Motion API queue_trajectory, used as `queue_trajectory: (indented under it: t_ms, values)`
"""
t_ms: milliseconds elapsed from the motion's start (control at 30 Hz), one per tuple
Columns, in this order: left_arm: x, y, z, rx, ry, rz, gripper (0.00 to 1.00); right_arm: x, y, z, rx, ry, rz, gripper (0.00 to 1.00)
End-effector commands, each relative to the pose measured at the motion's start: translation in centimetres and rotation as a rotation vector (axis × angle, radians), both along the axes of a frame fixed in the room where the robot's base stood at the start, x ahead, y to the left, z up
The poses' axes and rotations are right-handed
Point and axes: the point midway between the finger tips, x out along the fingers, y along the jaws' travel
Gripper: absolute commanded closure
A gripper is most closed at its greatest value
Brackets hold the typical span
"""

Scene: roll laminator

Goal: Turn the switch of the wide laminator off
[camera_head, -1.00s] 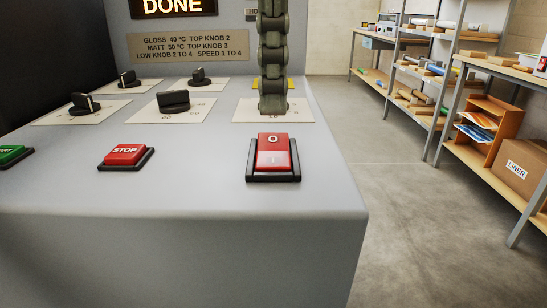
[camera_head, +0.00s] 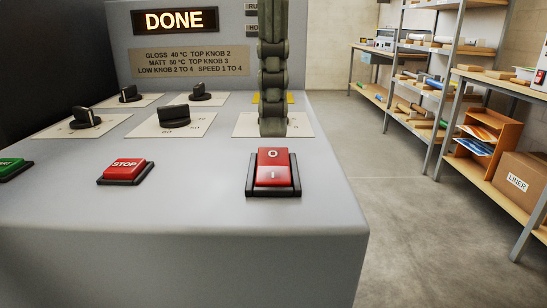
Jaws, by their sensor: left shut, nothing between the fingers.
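The red rocker switch (camera_head: 273,172) sits in a black frame at the front right of the grey laminator top (camera_head: 215,205). Its far half bears a 0 and its near half an I. The far half is darker and the near half brighter red; I cannot tell for sure which half is pressed in. My left gripper (camera_head: 272,130) comes down from the top of the head view with its fingers shut and empty. Its tips are just behind the switch, in front of a white dial card, and look apart from the switch. My right gripper is not in view.
A red STOP button (camera_head: 125,169) and a green button (camera_head: 12,167) are left of the switch. Several black knobs (camera_head: 173,116) stand on white cards behind. A lit DONE display (camera_head: 174,21) is at the back. Shelves (camera_head: 450,85) stand right, across clear floor.

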Motion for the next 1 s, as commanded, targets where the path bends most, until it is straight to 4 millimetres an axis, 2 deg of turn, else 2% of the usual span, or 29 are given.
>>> queue_trajectory:
  t_ms: [1000]
  values:
    - [0.00, 0.00, -0.61, 0.000, 0.000, 0.000, 1.00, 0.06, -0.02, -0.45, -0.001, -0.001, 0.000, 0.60]
